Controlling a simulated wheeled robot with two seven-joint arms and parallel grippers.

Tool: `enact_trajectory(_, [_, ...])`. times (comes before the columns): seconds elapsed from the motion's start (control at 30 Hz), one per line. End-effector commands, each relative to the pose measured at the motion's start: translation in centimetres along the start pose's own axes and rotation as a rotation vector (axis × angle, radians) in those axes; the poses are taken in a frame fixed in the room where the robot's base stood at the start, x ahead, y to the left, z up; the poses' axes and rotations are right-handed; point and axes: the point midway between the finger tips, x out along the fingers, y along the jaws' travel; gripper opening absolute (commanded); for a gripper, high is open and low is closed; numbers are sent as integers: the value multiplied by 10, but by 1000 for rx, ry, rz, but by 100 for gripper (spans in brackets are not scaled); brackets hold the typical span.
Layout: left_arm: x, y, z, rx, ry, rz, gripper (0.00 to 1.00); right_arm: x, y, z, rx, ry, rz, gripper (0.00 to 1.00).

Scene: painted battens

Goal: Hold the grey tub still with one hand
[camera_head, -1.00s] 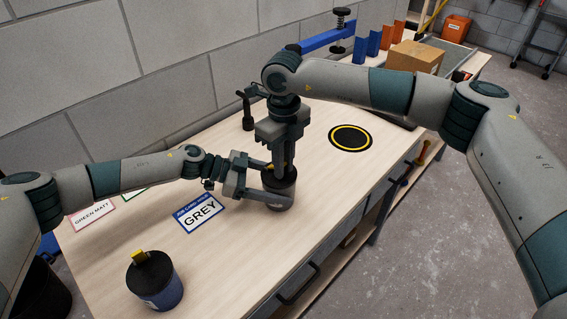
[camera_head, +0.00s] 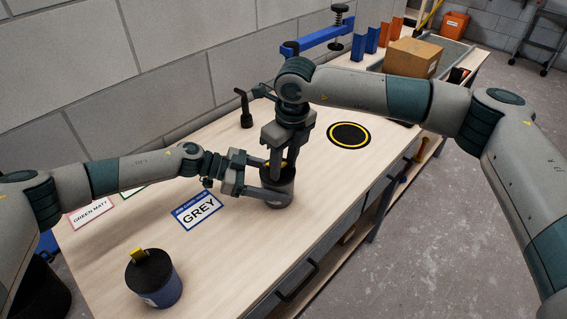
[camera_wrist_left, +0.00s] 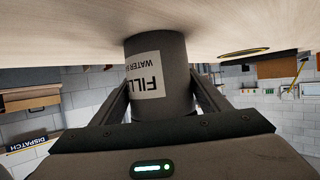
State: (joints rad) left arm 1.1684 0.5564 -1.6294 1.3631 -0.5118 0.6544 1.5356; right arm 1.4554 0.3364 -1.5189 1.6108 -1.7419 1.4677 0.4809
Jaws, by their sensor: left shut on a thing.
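The grey tub (camera_head: 279,187) stands upright on the bench, its top partly hidden by my right arm. In the left wrist view the tub (camera_wrist_left: 176,85) shows upside down with a white label, between the two fingers. My left gripper (camera_head: 268,187) is shut on the tub's side, one finger on either side of it. My right gripper (camera_head: 280,158) points down over the tub's top, where a bit of yellow shows between or behind its fingers. Whether its jaws are closed on that is hidden.
A blue tub (camera_head: 163,290) with a black lid and yellow grip stands at the front left. A GREY card (camera_head: 197,211) lies left of the grey tub. A black disc with a yellow ring (camera_head: 349,135) lies right of it. A dark upright tool (camera_head: 245,108) stands behind.

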Motion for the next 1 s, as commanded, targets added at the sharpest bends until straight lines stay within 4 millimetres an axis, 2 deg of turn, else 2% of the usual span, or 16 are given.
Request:
enact_trajectory(0.17, [0, 0, -1, 0, 1, 0, 32, -3, 0, 0, -1, -1, 0, 36])
enact_trajectory(0.37, [0, 0, -1, 0, 1, -1, 32, -20, 0, 0, -1, -1, -1, 36])
enact_trajectory(0.8, [0, 0, -1, 0, 1, -1, 32, -93, 0, 0, -1, -1, -1, 36])
enact_trajectory(1.0, [0, 0, -1, 0, 1, -1, 32, -114, 0, 0, 0, 0, -1, 36])
